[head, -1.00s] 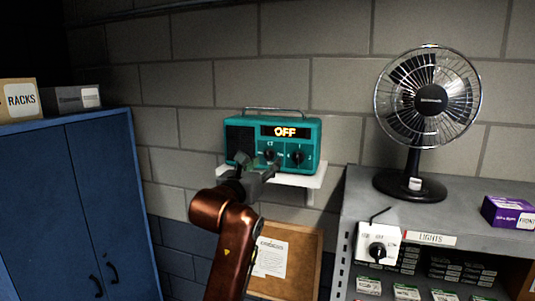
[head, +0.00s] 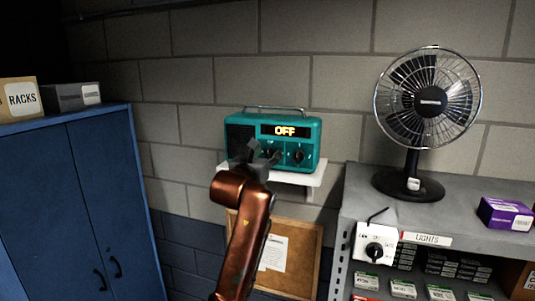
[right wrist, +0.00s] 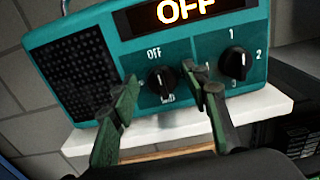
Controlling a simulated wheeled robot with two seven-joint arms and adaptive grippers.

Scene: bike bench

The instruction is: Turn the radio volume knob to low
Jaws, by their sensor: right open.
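The teal radio (head: 312,135) stands on a white wall shelf (head: 315,180), and its display reads OFF. It also fills much of the right wrist view (right wrist: 130,45). Its left black knob (right wrist: 161,82) has OFF printed above it, and its white mark points up toward OFF. A label below is partly hidden and hard to read. The right knob (right wrist: 235,63) has numbers around it. My right gripper (head: 262,152) is open, its fingers on either side of the left knob in the right wrist view (right wrist: 162,80); I cannot tell if they touch it. My left gripper is out of view.
A fan (head: 412,185) and a white switch box (head: 364,244) with a dark knob sit on the grey shelf unit (head: 455,214) at right. A blue cabinet (head: 60,190) stands at left. A cork board (head: 300,275) hangs below the radio.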

